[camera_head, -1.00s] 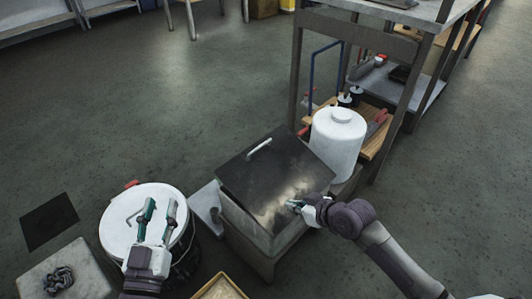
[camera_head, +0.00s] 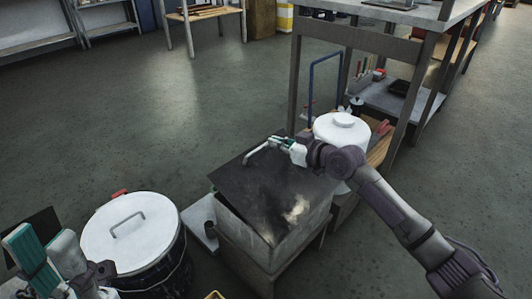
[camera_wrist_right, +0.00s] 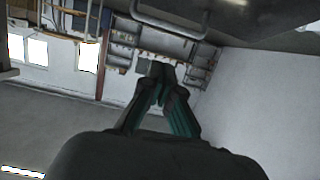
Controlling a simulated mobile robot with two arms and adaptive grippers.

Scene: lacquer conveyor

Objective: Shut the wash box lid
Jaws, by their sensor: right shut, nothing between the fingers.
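The wash box (camera_head: 240,232) is a grey metal box low in the middle of the head view. Its dark, worn lid (camera_head: 250,187) lies over the top, and I cannot tell whether it sits flush on the rim. The pale bar handle (camera_head: 259,152) is at the lid's far edge. My right gripper (camera_head: 277,141) is shut and empty close to the handle's right end; contact is unclear. In the right wrist view its fingers (camera_wrist_right: 160,82) meet, with a bar handle (camera_wrist_right: 172,24) beyond them. My left gripper (camera_head: 48,262) is open and empty at the lower left.
A dark bucket with a white lid (camera_head: 120,230) stands left of the box, near my left gripper. A white canister (camera_head: 340,134) stands right behind it, partly hidden by my right arm. A workbench (camera_head: 375,45) rises behind.

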